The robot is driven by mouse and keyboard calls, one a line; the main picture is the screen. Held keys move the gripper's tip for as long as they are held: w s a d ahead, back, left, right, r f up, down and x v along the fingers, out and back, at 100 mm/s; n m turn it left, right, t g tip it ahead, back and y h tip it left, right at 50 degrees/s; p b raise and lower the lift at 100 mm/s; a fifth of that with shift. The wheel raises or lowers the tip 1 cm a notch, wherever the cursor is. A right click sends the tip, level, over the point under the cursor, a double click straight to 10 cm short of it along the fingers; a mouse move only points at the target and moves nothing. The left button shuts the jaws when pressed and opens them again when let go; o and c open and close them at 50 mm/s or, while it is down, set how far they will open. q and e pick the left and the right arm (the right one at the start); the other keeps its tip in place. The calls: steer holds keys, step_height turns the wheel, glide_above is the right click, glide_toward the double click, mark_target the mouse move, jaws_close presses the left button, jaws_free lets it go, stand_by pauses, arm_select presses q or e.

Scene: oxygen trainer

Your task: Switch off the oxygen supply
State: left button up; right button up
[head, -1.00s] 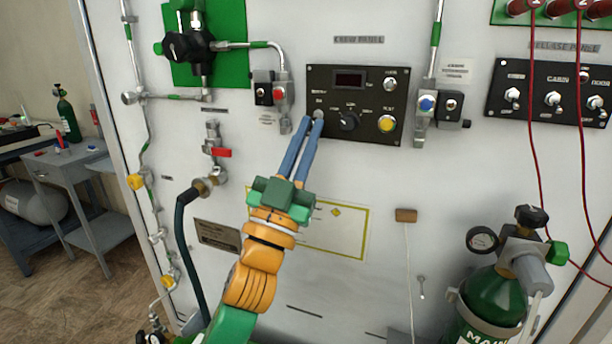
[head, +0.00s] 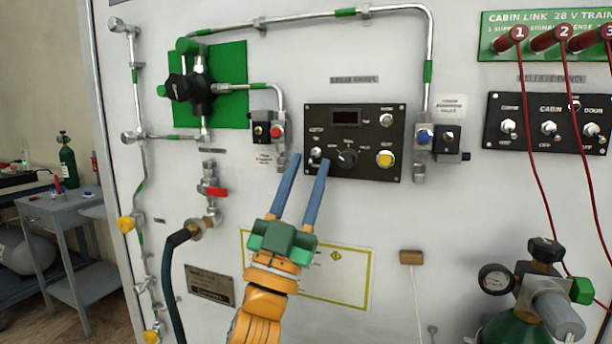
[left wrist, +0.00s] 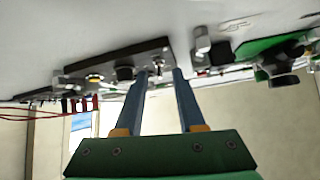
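The black crew panel (head: 330,172) on the white wall has a dark display, a round black knob (head: 347,157), a yellow button (head: 386,158) and a small toggle switch (head: 316,154) at its lower left. Its small labels are too blurred to read. My left gripper (head: 310,159) is open, its two blue fingers apart around the toggle, tips close to the panel. The left wrist view also shows the toggle (left wrist: 158,64) between the fingertips (left wrist: 159,73), with nothing gripped. Whether a finger touches the panel or toggle I cannot tell. My right gripper is out of view.
A black regulator knob (head: 188,87) on a green plate and a red-handled valve (head: 215,193) are left of the panel. A release panel (head: 545,125) with toggles and red cables is at right. A green cylinder (head: 505,328) with a gauge stands lower right.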

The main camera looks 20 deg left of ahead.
arm_select(q)
steer(key=shift+f, duration=0.1)
steer(key=b+v, duration=0.2)
steer(key=v, duration=0.5)
steer(key=shift+b, duration=0.35)
